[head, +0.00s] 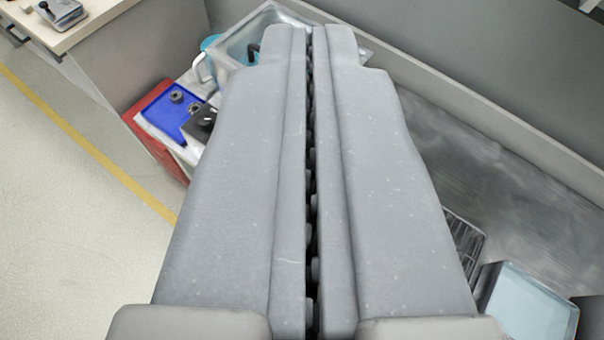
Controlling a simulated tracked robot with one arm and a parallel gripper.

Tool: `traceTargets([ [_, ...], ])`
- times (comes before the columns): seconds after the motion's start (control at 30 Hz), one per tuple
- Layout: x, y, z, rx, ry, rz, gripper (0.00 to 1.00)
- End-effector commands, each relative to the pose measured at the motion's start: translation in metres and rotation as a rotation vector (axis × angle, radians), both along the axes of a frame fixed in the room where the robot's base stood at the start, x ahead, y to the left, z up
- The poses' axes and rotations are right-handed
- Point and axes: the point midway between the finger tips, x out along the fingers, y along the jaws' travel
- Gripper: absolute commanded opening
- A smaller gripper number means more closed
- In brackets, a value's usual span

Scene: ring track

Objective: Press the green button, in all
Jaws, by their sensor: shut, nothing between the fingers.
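My gripper (309,35) fills the middle of the head view. Its two grey fingers are shut against each other, with only a thin dark seam between them and nothing held. The fingertips point toward a clear plastic bin (238,40) at the back and cover part of it. No green button shows in view; the fingers hide much of the middle. A small dark box (203,118) stands just left of the left finger, partly hidden by it. I cannot tell whether it carries a button.
A blue tray (165,112) with small dark parts lies by a red box (148,138). A wooden-topped counter (85,22) holds a small device (62,13). A pale blue-topped container (525,305) stands lower right, near a dark rack (463,245). A grey wall runs along the right. Floor at left is clear.

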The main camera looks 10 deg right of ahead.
Motion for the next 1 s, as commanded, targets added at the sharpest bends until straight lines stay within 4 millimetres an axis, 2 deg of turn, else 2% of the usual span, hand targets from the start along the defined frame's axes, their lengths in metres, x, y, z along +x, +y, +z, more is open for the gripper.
traceTargets([
  [0.03, 0.02, -0.001, -0.014, -0.029, 0.04, -0.011, 0.0],
  [0.2, 0.078, 0.001, -0.072, -0.136, 0.162, -0.038, 0.0],
  [0.37, 0.122, 0.0, -0.133, -0.234, 0.277, -0.048, 0.0],
  [0.5, 0.153, 0.0, -0.193, -0.319, 0.378, -0.042, 0.0],
  [0.7, 0.179, 0.002, -0.268, -0.421, 0.495, -0.016, 0.0],
  [0.8, 0.185, 0.003, -0.295, -0.458, 0.536, -0.002, 0.0],
  [1.0, 0.19, 0.004, -0.32, -0.487, 0.57, 0.013, 0.0],
])
